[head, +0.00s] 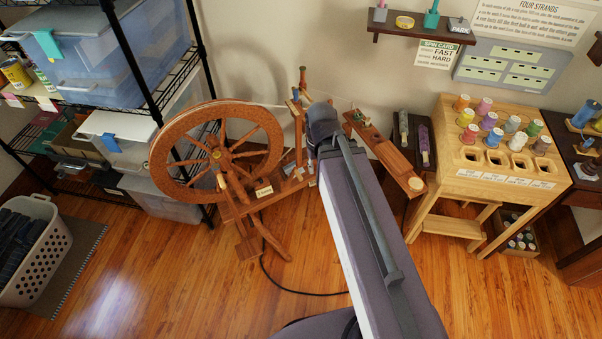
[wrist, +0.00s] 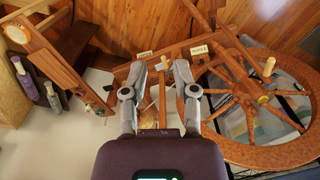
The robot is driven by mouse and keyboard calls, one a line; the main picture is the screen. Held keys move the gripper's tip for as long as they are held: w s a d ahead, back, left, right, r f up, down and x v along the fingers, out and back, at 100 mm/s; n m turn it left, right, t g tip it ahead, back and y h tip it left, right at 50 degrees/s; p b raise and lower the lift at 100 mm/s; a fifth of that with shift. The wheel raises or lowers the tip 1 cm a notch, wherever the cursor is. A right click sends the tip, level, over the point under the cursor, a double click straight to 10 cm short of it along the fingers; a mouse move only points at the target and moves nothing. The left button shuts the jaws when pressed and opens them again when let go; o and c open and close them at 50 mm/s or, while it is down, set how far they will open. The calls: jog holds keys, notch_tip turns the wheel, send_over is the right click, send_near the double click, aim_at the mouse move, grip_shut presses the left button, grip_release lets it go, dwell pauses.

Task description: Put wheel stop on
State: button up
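The spinning wheel (head: 215,155) stands upright beside the shelving, its spoked wooden rim turned toward me. It also shows at the right of the wrist view (wrist: 262,155). Two small pale labels sit on its wooden frame, one (wrist: 198,50) near the wheel and one (wrist: 145,54) farther left; I cannot read them surely. A small light wooden peg (wrist: 165,62) shows between my fingertips, apart from both. I cannot tell which part is the wheel stop. My gripper (wrist: 159,69) is open; my arm hides it in the head view.
Wire shelving with bins (head: 125,60) stands left of the wheel. A wooden thread stand (head: 480,185) with several spools is at right. A wooden arm (head: 384,150) reaches right from the wheel. A laundry basket (head: 38,250) is at lower left. Front floor is mostly clear, with a black cable.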

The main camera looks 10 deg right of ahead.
jog(key=shift+w+f, duration=0.15)
grip_shut()
jog(key=w+d+f+m+y+b, duration=0.2)
jog(key=w+f+m+b, duration=0.5)
jog(key=w+f+b, duration=0.6)
jog(key=w+d+f+m+g+y+b, duration=0.1)
jog(key=w+d+f+m+y+b, duration=0.2)
jog(key=w+f+b, duration=1)
jog(key=shift+w+d+f+m+y+b, duration=0.4)
jog(key=shift+d+m+b, duration=1.1)
jog(key=shift+m, duration=1.2)
jog(key=shift+a, duration=0.3)
